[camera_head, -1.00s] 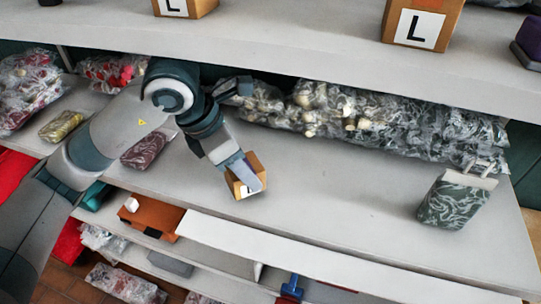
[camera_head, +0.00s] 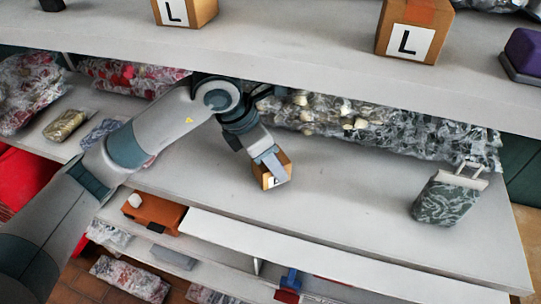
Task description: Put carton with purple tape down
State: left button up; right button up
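A small brown carton (camera_head: 283,170) with a white label is at my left gripper (camera_head: 271,168), over the middle shelf. The gripper's fingers are closed around it, and a finger covers part of its face. The tape colour is hard to make out at this size. The carton looks slightly tilted, and I cannot tell whether its bottom touches the shelf (camera_head: 350,205). My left arm reaches in from the left. My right gripper is not in view.
A patterned bag-like box (camera_head: 447,200) stands at the shelf's right. Clear bags with pale items (camera_head: 370,125) line the back. Cartons marked L (camera_head: 413,32) stand on the upper shelf, whose edge overhangs. The shelf between carton and patterned box is bare.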

pick_arm(q)
jog(key=shift+a+f, duration=0.2)
jog(key=shift+f, duration=0.05)
jog(key=shift+d, duration=0.1)
jog(key=shift+f, duration=0.15)
jog(key=o, duration=1.2)
jog(key=shift+o, duration=0.2)
